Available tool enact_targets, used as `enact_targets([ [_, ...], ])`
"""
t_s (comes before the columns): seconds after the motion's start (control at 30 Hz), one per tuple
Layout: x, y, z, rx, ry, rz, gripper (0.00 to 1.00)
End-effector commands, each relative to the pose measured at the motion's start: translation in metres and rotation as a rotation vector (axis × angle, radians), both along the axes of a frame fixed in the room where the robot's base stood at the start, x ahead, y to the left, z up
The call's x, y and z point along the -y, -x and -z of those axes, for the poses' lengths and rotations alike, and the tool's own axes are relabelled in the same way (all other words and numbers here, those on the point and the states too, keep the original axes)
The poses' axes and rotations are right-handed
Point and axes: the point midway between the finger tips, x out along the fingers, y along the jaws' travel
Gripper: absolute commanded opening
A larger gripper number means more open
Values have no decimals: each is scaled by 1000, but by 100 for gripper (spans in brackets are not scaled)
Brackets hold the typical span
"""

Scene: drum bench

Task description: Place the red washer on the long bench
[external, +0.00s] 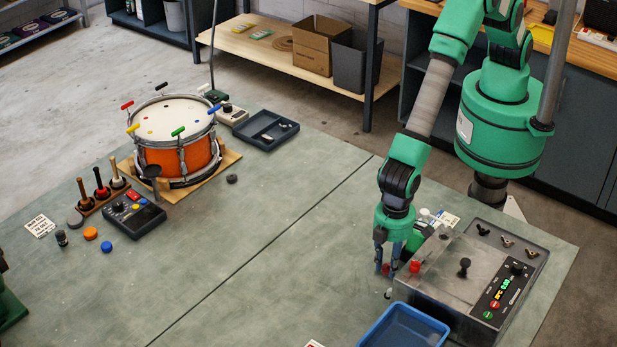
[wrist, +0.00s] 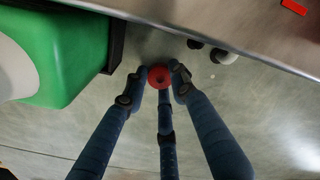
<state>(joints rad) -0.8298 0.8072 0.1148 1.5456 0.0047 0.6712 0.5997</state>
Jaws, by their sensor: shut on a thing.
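The red washer (external: 386,269) is small and round with a dark centre. It also shows in the wrist view (wrist: 159,76), between the tips of my blue fingers. My gripper (external: 388,267) points down and is shut on the red washer, low over the large grey-green bench (external: 270,255), just left of a metal control box (external: 437,262). I cannot tell whether the washer touches the bench top. The fingers partly hide the washer in the external view.
A green object (wrist: 60,50) stands close beside my fingers. A small dark and white part (external: 388,294) lies near the box. A blue tray (external: 405,327) is at the front. The drum (external: 175,135) stands far left. The bench middle is clear.

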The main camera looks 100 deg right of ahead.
Motion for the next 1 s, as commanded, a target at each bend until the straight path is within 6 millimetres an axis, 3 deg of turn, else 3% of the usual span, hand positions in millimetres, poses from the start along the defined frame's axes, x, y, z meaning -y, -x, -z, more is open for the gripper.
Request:
enact_targets([
  [0.23, 0, 0, 3, 0, 0, 0, 17],
  [0.3, 0, 0, 3, 0, 0, 0, 36],
  [0.37, 0, 0, 3, 0, 0, 0, 45],
  [0.77, 0, 0, -1, 0, 0, 0, 45],
  [1.0, 0, -1, -19, 2, -1, 0, 45],
])
